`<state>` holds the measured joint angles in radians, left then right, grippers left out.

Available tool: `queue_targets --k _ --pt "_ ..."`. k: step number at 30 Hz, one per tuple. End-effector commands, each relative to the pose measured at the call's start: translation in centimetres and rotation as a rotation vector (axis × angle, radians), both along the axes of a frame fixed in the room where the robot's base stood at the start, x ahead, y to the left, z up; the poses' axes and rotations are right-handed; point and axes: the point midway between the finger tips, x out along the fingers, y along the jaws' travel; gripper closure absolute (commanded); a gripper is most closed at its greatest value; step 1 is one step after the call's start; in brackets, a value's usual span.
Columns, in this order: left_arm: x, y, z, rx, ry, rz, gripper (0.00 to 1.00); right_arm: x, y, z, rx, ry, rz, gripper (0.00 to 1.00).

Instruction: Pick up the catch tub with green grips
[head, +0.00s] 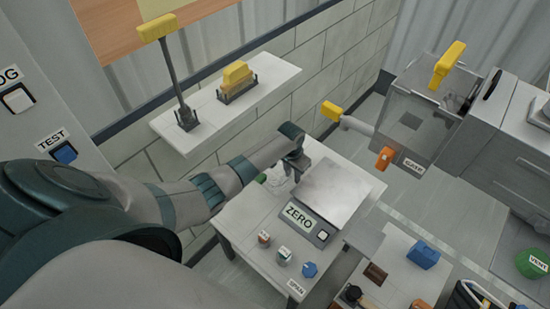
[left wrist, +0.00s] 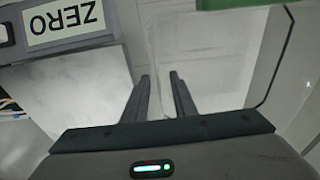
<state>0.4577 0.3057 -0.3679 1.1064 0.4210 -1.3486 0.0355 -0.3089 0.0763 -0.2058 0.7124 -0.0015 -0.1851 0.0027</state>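The catch tub shows only in part. In the head view a green grip (head: 262,178) and pale, see-through walls show on the small table, left of the scale and partly hidden by my left arm. In the left wrist view a green grip (left wrist: 240,4) crosses the top edge, with a clear wall below it. My left gripper (head: 295,171) is low over the table between tub and scale. My right gripper is not in view.
The scale with a metal plate (head: 335,190) and ZERO label stands right beside my left gripper. Several small weights (head: 284,256) stand at the table's front. A wall shelf (head: 222,105) lies beyond my forearm. A clear hopper (head: 418,112) with an orange gate handle (head: 384,158) stands right.

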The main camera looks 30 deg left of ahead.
Motion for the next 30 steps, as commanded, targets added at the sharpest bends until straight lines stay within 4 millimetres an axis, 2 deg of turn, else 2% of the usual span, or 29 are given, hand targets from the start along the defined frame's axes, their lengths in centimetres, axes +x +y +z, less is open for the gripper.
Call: queue_targets --k 2,6,20,26,30 --pt "0.0 0.0 0.0 0.000 0.000 0.000 0.75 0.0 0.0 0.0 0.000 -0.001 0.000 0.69" --pt "0.0 0.0 0.0 0.000 0.000 0.000 1.00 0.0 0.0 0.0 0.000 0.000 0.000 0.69" --pt "0.1 0.1 0.3 0.001 -0.002 0.000 1.00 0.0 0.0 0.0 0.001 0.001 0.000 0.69" --pt "0.1 0.1 1.7 0.001 -0.004 -0.001 1.00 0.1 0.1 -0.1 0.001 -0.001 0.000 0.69" --pt "0.2 0.0 3.7 -0.001 -0.005 -0.001 1.00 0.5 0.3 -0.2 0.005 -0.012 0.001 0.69"
